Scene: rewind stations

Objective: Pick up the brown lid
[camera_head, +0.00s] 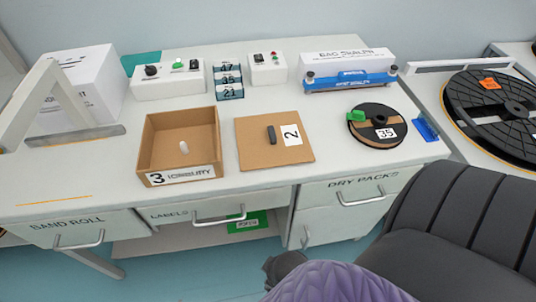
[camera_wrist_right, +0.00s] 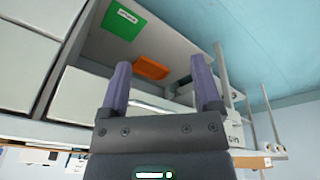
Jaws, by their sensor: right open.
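The brown lid (camera_head: 252,155) lies flat on the white worktop in the head view. It has a dark bar handle (camera_head: 272,135) at its middle and a white label with a 2. My right gripper (camera_wrist_right: 163,88) is open and empty in the right wrist view, with its two purple fingers apart. It faces the underside and shelf of a bench, and the lid does not show in that view. My left gripper is not in view.
An open brown box (camera_head: 149,142) labelled 3 stands just left of the lid, with a small white piece inside. A reel (camera_head: 392,145) labelled 35 lies to the right. Control boxes and a blue-and-white sealer (camera_head: 348,82) stand behind.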

